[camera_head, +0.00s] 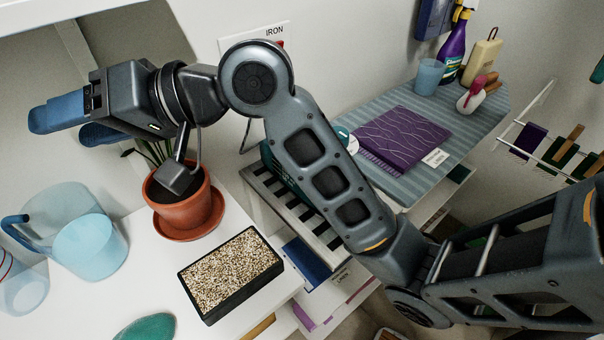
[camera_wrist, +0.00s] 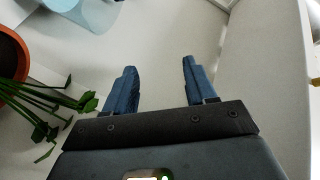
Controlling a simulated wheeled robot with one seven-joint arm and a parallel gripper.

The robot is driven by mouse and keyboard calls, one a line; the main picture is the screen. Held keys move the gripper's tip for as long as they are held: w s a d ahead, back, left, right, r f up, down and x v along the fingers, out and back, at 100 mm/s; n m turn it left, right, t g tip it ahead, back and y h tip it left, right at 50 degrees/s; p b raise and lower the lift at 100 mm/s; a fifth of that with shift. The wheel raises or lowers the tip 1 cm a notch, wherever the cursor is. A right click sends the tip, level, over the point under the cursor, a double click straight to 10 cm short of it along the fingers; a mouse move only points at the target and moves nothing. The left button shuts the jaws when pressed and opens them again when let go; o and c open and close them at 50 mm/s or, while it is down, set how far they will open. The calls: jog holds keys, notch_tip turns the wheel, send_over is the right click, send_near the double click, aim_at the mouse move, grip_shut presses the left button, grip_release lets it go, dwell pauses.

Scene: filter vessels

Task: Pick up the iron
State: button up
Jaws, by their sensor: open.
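A sign reading IRON (camera_head: 274,31) is on the wall behind my arm. Below it, a dark teal object (camera_head: 283,172) shows partly on a striped rack (camera_head: 262,186), mostly hidden by my arm; it may be the iron, but I cannot tell. My gripper (camera_head: 62,120) is at the upper left, up and left of the potted plant and well away from the rack. In the wrist view its two blue fingers (camera_wrist: 159,68) are apart, with nothing between them.
A potted plant (camera_head: 184,218), a blue jug (camera_head: 90,246) and a black tray of grain (camera_head: 230,273) stand on the white counter. On the right, a striped board (camera_head: 383,105) bears folded purple cloth (camera_head: 401,137), a cup (camera_head: 428,77) and bottles (camera_head: 453,48).

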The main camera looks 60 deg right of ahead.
jog(key=s+d+f+g+h, duration=0.3)
jog(key=s+d+g, duration=0.1)
jog(key=d, duration=0.5)
jog(key=s+d+f+g+h, duration=0.2)
jog(key=s+d+g+h, duration=0.1)
jog(key=d, duration=0.6)
jog(key=s+d+f+g+h+b, duration=0.1)
jog(key=s+d+f+g+h, duration=0.2)
jog(key=d, duration=0.6)
jog(key=shift+s+f+m+g+h, duration=0.2)
jog(key=shift+s+g, duration=0.3)
jog(key=shift+s, duration=0.4)
jog(key=shift+s+f+m+g+h, duration=0.1)
jog(key=shift+s+g+h, duration=0.3)
jog(key=shift+s, duration=0.5)
jog(key=shift+s+d+f, duration=0.15)
jog(key=shift+s+f, duration=0.05)
jog(key=f, duration=0.7)
jog(key=shift+d+f, duration=0.15)
jog(key=shift+d, duration=0.1)
grip_shut()
